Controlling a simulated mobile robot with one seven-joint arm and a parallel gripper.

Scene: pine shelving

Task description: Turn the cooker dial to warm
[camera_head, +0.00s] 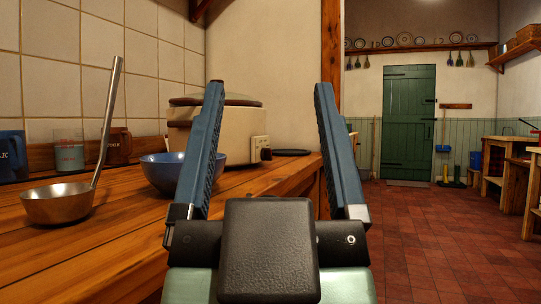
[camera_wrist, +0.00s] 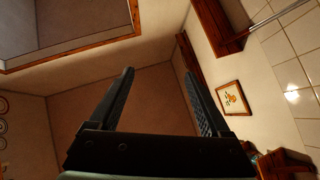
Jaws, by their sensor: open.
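The cooker (camera_head: 222,131) is a cream pot with a dark-rimmed lid on the wooden counter in the head view, partly hidden behind my gripper's left finger. Its dial (camera_head: 266,154) is a small dark knob on a pale panel at the cooker's right side; its setting is too small to read. My gripper (camera_head: 270,88) is open and empty, its two blue-grey fingers pointing up and apart in front of the cooker. The dial shows between the fingers, beyond them. In the wrist view my gripper (camera_wrist: 158,72) faces walls and ceiling; neither cooker nor dial shows there.
A blue bowl (camera_head: 166,173) stands in front of the cooker. A steel ladle (camera_head: 57,203), a glass (camera_head: 69,150) and mugs (camera_head: 117,146) stand at left. A dark round plate (camera_head: 291,152) lies right of the dial. A wooden post (camera_head: 331,60) rises behind; open floor lies right.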

